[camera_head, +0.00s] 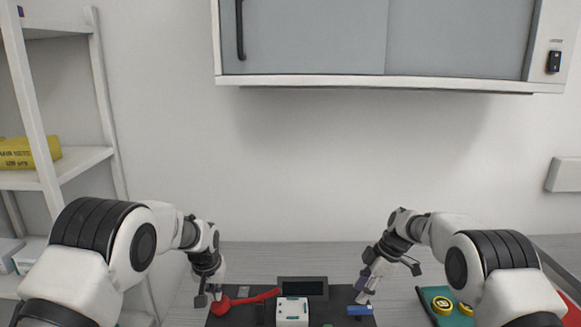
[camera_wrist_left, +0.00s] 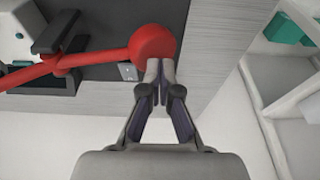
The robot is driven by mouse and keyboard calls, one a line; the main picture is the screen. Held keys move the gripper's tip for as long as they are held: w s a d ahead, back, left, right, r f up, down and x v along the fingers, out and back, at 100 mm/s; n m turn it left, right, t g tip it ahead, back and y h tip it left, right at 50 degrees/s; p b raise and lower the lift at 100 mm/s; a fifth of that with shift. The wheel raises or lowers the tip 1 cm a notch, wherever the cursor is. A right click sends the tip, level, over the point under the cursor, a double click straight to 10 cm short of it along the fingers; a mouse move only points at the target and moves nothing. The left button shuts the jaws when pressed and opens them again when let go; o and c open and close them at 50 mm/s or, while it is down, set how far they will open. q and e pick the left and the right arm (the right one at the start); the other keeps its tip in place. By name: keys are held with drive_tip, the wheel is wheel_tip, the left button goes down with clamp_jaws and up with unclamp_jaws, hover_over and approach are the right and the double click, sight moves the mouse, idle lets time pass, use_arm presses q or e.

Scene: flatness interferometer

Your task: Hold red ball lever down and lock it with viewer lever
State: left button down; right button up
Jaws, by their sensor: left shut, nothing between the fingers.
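The red ball (camera_head: 221,306) is the end of a red lever (camera_head: 258,298) on a dark instrument plate. In the left wrist view the red ball (camera_wrist_left: 152,45) is just ahead of my left gripper (camera_wrist_left: 160,72). That gripper is shut and empty; its tips overlap the ball's near edge, and contact is unclear. In the head view my left gripper (camera_head: 209,300) is beside the ball on its left. My right gripper (camera_head: 361,298) is just above a blue piece (camera_head: 360,310), perhaps the viewer lever. Its finger opening is unclear.
A white block (camera_head: 292,312) and a dark display (camera_head: 303,288) are on the plate between the grippers. A green tray (camera_head: 430,296) with yellow round items is on the right. A shelf (camera_head: 78,162) is on the left, and a cabinet (camera_head: 300,38) hangs above.

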use_arm(q)
drive_tip(key=w+p+v, duration=0.2)
drive_tip(key=p+v, duration=0.3)
drive_tip(key=v, duration=0.4)
drive_tip(key=shift+r+p, duration=0.25)
drive_tip(key=shift+p, duration=0.15)
drive_tip(key=shift+f, duration=0.1)
